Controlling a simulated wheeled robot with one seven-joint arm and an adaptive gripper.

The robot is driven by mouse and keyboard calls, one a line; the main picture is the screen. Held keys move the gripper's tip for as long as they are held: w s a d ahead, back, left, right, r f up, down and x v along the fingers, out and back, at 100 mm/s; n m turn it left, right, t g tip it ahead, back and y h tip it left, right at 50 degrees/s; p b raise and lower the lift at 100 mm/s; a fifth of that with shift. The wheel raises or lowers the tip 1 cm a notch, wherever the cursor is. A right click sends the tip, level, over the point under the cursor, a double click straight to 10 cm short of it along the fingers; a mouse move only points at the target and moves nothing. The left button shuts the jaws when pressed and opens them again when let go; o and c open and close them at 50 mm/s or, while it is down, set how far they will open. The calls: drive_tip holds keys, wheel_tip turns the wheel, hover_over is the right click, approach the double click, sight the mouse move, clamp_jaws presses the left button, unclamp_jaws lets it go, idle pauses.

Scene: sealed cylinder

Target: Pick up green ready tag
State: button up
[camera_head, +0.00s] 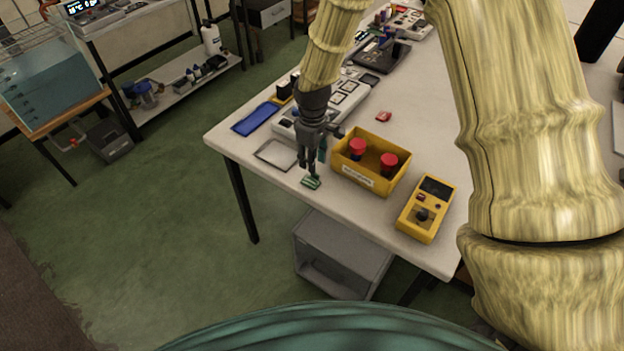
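The green tag (311,182) lies at the front edge of the white table, left of the yellow bin. My gripper (309,168) points down just above and behind the tag. Its dark fingers look apart with a narrow gap between them, and their tips come close to the tag. I cannot tell whether they touch it. The fingers hide a little of the tag's upper side.
The yellow bin (351,174) with two red-capped items stands close right of my gripper. A yellow meter (426,209) lies farther right. A grey flat tray (276,155) and a blue tray (256,118) lie left. A small red object (384,116) lies behind the bin.

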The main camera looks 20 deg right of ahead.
sight(312, 180)
drive_tip(key=shift+w+f+p, duration=0.2)
drive_tip(key=shift+f+p, duration=0.85)
drive_tip(key=shift+f, duration=1.5)
clamp_jaws()
